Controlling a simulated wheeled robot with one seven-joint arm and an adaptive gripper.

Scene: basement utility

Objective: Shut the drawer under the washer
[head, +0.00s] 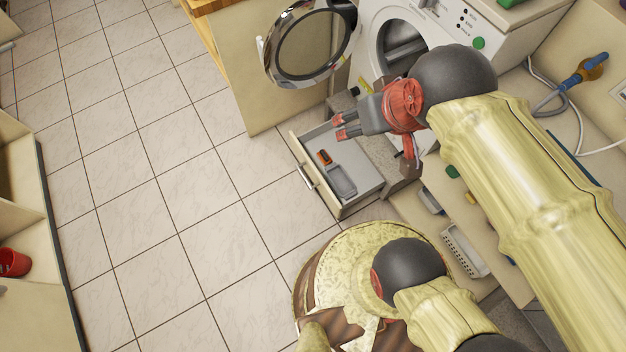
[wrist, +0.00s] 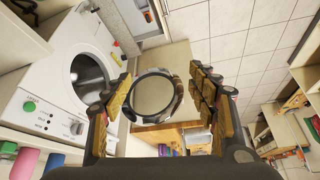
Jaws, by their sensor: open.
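The drawer (head: 345,203) under the washer stands pulled out over the floor, with a bar handle (head: 307,177) on its front. Inside it lie a grey tray-like item (head: 341,181) and a small orange and black item (head: 324,157). The washer (head: 369,67) is behind it, with its round door (head: 311,42) swung open; the washer also shows in the wrist view (wrist: 62,75). My gripper (head: 341,126) is open and empty, above the back part of the drawer. In the wrist view its fingers (wrist: 163,95) are spread, with the round door beyond them.
A beige cabinet side (head: 268,95) stands left of the drawer. Open shelving with a red cup (head: 14,262) is at the far left. A white basket (head: 463,251) and small items lie right of the drawer. The tiled floor (head: 150,170) in front is clear.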

